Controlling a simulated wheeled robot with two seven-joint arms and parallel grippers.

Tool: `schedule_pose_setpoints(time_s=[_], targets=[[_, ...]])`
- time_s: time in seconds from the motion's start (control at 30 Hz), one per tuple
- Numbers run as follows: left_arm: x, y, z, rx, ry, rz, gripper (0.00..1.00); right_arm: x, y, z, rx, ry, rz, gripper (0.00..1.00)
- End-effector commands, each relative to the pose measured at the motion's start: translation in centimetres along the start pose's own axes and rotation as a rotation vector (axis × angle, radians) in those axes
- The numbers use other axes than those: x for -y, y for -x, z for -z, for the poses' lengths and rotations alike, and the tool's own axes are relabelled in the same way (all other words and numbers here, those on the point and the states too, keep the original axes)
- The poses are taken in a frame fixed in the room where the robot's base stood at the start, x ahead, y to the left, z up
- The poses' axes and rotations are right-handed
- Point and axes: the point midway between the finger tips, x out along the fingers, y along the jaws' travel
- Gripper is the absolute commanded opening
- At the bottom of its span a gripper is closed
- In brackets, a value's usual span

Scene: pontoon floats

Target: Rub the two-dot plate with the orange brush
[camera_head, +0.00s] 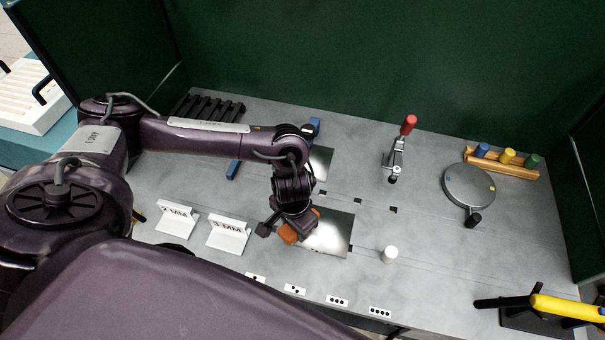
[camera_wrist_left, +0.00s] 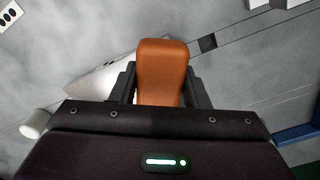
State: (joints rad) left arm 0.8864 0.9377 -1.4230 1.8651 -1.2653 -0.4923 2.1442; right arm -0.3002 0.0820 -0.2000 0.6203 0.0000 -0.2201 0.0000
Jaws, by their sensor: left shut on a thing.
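My left gripper (camera_head: 290,228) is shut on the orange brush (camera_head: 288,234), and the brush's orange block (camera_wrist_left: 162,72) sticks out between the fingers in the left wrist view. The gripper is at the left edge of a shiny metal plate (camera_head: 333,232), which also shows partly behind the brush in the wrist view (camera_wrist_left: 103,80). I cannot tell whether the brush touches it. A second shiny plate (camera_head: 321,160) lies farther back, partly behind my arm. My right gripper is out of view.
A white cylinder (camera_head: 389,254) stands right of the plate. A red-handled clamp (camera_head: 397,155), a round grey disc (camera_head: 469,186) and a yellow-handled tool (camera_head: 565,307) are farther right.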

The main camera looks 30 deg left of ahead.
Motion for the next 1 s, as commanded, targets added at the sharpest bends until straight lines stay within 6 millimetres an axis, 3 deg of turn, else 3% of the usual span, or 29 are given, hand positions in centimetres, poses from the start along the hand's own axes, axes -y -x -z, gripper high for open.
schedule_pose_setpoints(time_s=[0.27,1.0], targets=[[0.0,-0.1,-0.1,0.001,0.000,-0.001,0.23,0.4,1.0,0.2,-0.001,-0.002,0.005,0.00],[-4.2,0.3,2.2,0.002,-0.003,-0.003,0.23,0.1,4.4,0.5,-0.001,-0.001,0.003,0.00]])
